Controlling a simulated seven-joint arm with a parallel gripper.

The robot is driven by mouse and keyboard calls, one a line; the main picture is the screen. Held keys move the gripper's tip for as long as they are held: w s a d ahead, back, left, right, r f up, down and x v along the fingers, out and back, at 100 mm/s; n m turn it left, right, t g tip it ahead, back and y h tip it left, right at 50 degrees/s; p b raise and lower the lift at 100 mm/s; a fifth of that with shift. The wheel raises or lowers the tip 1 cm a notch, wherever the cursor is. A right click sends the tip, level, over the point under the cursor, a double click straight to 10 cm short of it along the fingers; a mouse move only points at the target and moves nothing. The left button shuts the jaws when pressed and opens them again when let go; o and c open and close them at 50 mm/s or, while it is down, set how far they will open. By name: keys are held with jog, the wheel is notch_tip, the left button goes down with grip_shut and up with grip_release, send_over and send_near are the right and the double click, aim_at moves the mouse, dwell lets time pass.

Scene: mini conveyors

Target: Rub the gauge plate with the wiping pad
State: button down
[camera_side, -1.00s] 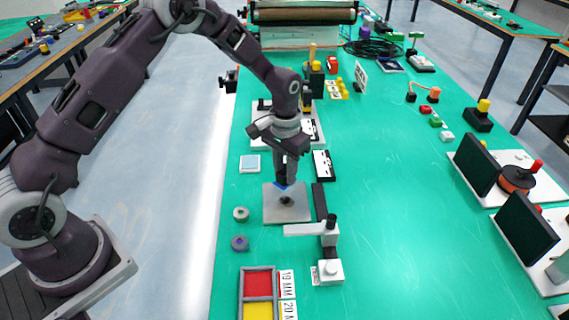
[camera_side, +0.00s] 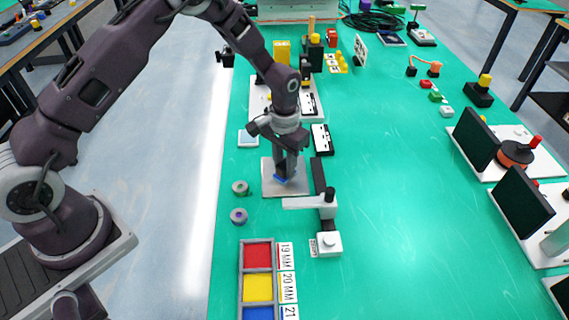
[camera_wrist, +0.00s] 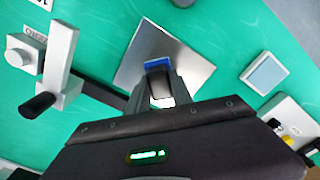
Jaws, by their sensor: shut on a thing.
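My gripper (camera_side: 283,174) points down over the gauge plate and is shut on the blue wiping pad (camera_side: 280,181). The gauge plate (camera_side: 301,187) is a flat grey square lying on the green table. The pad is low over the middle of the plate and appears to rest on it, though exact contact is hard to tell. In the wrist view the pad (camera_wrist: 158,64) shows between the fingers (camera_wrist: 157,90), with bare metal of the plate (camera_wrist: 192,68) around it. The plate's area under the pad and fingers is hidden.
A white stand with a crossbar (camera_side: 328,203) is close on the plate's right. Two small round parts (camera_side: 239,187) lie to its left. A pale square tile (camera_side: 248,139) lies behind. A tray with coloured compartments (camera_side: 257,255) is in front. The table's right middle is clear.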

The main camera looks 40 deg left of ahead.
jog(key=shift+w+a, duration=0.85)
jog(key=shift+a, duration=0.05)
jog(key=shift+w+r, duration=0.1)
jog(key=shift+r, duration=0.1)
notch_tip(320, 180, up, 8)
jog(key=shift+f, duration=0.25)
